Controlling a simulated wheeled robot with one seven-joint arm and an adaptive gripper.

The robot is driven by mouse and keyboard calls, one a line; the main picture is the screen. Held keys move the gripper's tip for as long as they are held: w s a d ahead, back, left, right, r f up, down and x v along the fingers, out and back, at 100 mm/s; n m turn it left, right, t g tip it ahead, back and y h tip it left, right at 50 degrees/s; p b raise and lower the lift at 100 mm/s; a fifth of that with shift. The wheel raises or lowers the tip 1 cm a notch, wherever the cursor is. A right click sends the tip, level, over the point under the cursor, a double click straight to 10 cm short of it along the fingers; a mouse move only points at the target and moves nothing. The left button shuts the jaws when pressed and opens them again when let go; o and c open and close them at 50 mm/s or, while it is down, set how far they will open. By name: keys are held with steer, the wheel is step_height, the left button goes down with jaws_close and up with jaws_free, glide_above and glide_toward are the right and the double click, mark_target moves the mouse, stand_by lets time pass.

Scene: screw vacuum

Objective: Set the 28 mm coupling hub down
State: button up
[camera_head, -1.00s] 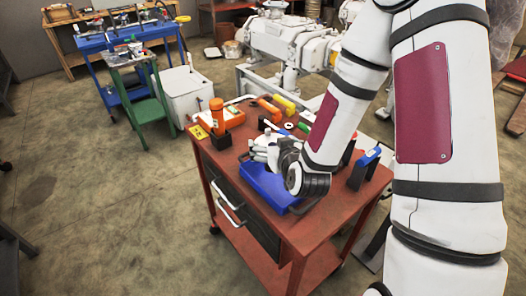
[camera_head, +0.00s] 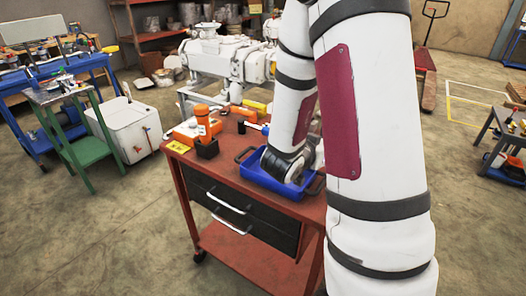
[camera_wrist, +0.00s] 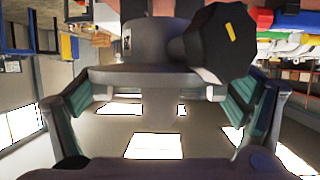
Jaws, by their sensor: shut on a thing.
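In the wrist view, my gripper (camera_wrist: 165,88) has its two green-padded fingers at the left and right. A dark grey flanged part (camera_wrist: 150,75) spans between them, with a stem towards the palm; it appears to be the coupling hub. In the head view, my wrist is low over the blue tray (camera_head: 252,175) on the red cart. The fingers and the hub are hidden there behind my arm. I cannot tell whether the hub touches the tray. A black knob-like part with a yellow mark (camera_wrist: 212,45) overlaps the grey part's right side in the wrist view.
The red cart top (camera_head: 240,140) also bears an orange torch-like tool (camera_head: 203,122) in a black holder (camera_head: 207,149) and a yellow item (camera_head: 255,105). Large white machinery (camera_head: 218,58) stands behind. A green stand (camera_head: 78,130) and a white bin (camera_head: 123,130) are at left.

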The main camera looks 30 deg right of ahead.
steer(key=s+d+f+m+g+y+b, duration=0.1)
steer(key=s+m+g+y+b, duration=0.15)
steer(key=s+m+g, duration=0.6)
steer(key=s+d+f+m+g+y+b, duration=0.15)
steer(key=s+m+g+b, duration=0.35)
steer(key=s, duration=0.6)
steer(key=shift+n+g+h, duration=0.25)
steer(key=shift+n+h, duration=0.1)
steer(key=shift+h, duration=0.05)
steer(key=w+d, duration=0.1)
steer(key=w, duration=0.4)
steer(key=w+d+f, duration=0.1)
steer(key=w+d, duration=0.1)
steer(key=w, duration=0.2)
steer(key=w+d, duration=0.1)
steer(key=w, duration=0.4)
steer(key=shift+w+d+f+b, duration=0.3)
steer(key=shift+f+b, duration=0.55)
steer(key=shift+f, duration=1.25)
steer(key=shift+f, duration=0.15)
steer(key=o, duration=1.3)
